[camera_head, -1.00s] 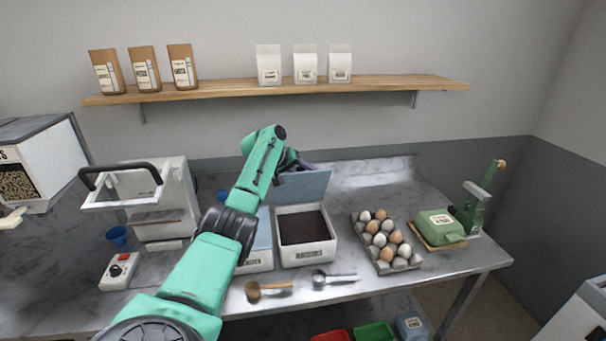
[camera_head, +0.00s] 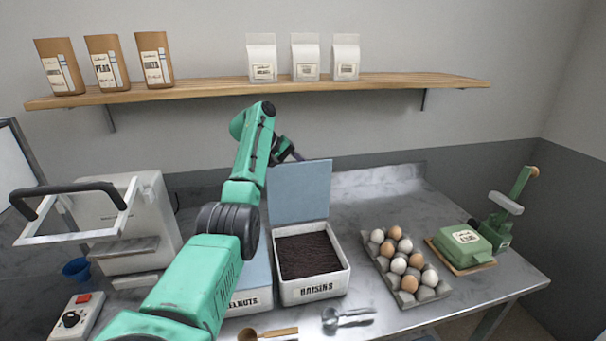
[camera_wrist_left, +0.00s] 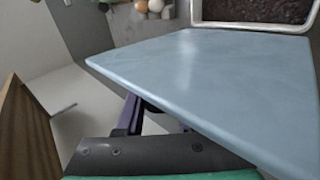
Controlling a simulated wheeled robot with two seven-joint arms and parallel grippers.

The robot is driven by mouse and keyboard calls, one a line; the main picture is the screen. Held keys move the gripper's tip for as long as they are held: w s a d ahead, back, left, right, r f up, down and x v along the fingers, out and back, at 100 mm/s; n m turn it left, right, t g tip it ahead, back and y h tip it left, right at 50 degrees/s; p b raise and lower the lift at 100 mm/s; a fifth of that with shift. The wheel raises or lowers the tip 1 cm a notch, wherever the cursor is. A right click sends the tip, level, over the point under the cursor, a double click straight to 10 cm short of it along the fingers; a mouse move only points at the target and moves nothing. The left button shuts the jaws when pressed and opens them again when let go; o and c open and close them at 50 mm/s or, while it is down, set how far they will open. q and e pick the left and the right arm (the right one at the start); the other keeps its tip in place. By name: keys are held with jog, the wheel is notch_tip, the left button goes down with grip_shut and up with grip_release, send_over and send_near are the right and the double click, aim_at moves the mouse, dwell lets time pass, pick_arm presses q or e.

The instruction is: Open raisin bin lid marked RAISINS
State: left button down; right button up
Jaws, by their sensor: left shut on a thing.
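The white bin marked RAISINS (camera_head: 313,278) stands on the counter, full of dark raisins. Its blue-grey lid (camera_head: 300,192) stands up, raised at the bin's back edge. The lid fills much of the left wrist view (camera_wrist_left: 215,85), with the bin's raisins (camera_wrist_left: 258,10) at the top. My left gripper (camera_head: 290,153) is behind the lid's upper left, partly hidden by it. In the left wrist view, its purple-grey fingers (camera_wrist_left: 135,115) are at the lid's edge and partly hidden, shut on the lid. My right gripper is not in view.
A neighbouring bin (camera_head: 250,299) with a shut lid stands left of the raisins, partly behind my arm. A measuring scoop (camera_head: 347,318) and a wooden-handled scoop (camera_head: 268,334) lie in front. An egg tray (camera_head: 432,294) is to the right. The wooden shelf (camera_head: 220,90) hangs above.

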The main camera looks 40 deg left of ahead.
pick_arm(q)
jog(key=shift+d+f, duration=0.1)
jog(key=shift+f, duration=0.05)
jog(key=c, duration=0.6)
grip_release()
jog(key=shift+o, duration=0.2)
jog(key=b+v, duration=0.1)
jog(key=v, duration=1.3)
jog(key=shift+s+r, duration=0.15)
jog(key=shift+r, duration=0.1)
